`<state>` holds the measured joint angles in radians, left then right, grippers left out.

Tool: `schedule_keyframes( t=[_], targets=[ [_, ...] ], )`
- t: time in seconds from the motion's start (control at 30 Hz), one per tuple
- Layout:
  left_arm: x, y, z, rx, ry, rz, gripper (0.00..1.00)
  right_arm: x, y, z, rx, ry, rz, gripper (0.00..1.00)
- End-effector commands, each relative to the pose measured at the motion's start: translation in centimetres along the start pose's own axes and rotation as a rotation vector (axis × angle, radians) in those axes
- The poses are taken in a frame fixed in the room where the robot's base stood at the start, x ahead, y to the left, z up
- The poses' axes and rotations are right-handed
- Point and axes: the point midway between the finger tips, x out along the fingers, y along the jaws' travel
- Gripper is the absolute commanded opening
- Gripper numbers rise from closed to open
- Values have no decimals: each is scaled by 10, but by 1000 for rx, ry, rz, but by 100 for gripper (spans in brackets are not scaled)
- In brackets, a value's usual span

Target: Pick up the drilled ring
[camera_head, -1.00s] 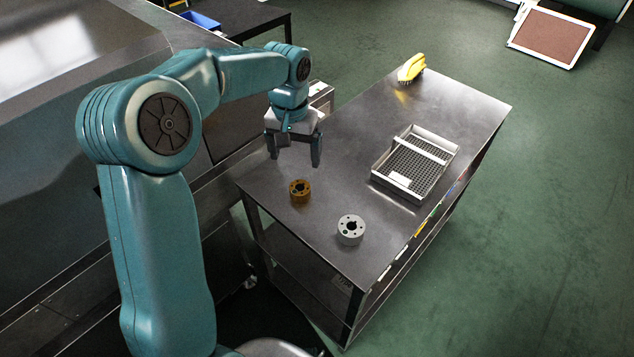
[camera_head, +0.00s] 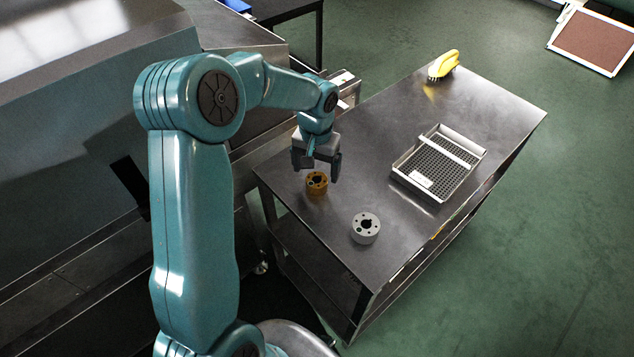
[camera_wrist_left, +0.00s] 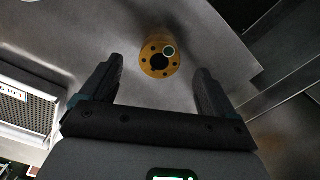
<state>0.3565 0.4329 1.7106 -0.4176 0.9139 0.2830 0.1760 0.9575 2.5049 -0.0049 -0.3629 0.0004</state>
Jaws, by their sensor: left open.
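Two drilled rings stand on the steel table (camera_head: 380,115). One is brass-coloured (camera_head: 317,184), near the table's left edge. The other is silver-grey (camera_head: 366,228), closer to the near edge. Each has a centre hole with smaller holes around it. My left gripper (camera_head: 316,167) is open and empty, pointing down just above and behind the brass ring. In the left wrist view the brass ring (camera_wrist_left: 160,57) lies ahead, between the lines of the two spread fingers (camera_wrist_left: 159,75), and no contact shows. My right gripper is in neither view.
A metal mesh tray (camera_head: 440,160) with a crossbar and a pale label stands right of the rings. A yellow brush (camera_head: 443,65) lies at the far end. Bare steel separates these things. Steel machinery stands along the table's left side.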

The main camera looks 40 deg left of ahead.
Motion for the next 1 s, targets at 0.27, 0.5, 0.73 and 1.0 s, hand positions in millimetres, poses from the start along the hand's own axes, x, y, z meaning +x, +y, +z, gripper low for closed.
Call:
schedule_keyframes(
  t=[0.27, 0.5, 0.73, 1.0],
  targets=[
    [42, 0, -4, 2, -4, 0, 89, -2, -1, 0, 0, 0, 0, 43],
    [47, 0, -5, 2, -2, 0, 89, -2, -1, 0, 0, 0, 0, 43],
    [47, 0, -5, 2, -1, 0, 30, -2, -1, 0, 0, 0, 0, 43],
    [46, 0, -6, 2, 1, 0, 0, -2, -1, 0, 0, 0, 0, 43]
  ],
)
